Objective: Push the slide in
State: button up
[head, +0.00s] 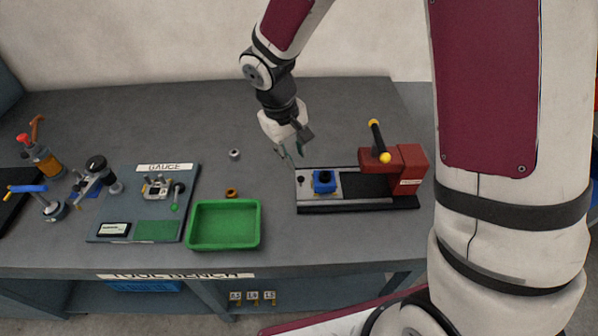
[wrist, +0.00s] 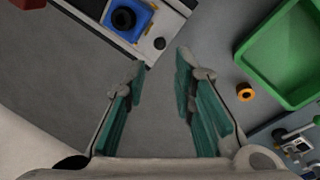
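The slide is a light grey plate (head: 304,188) on a black base, at the left end of the red press (head: 396,166) in the head view. A small dark knob (wrist: 159,43) stands near the slide's outer end. My gripper (head: 291,155) is open and empty, above the bench just beyond the slide's left end. In the wrist view its teal fingers (wrist: 160,68) are apart, with bare bench between them.
A green tray (head: 224,247) stands left of the press, with a copper ring (head: 232,193) behind it. A grey ring (head: 234,154) lies farther back. The gauge board (head: 185,222) is farther left. Bench around my gripper is mostly clear.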

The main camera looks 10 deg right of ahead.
aim_at(301, 177)
jog(key=f, duration=0.3)
jog(key=d+f, duration=0.1)
jog(key=f, duration=0.5)
jog(key=shift+w+d, duration=0.3)
jog(key=shift+w, duration=0.05)
grip_shut()
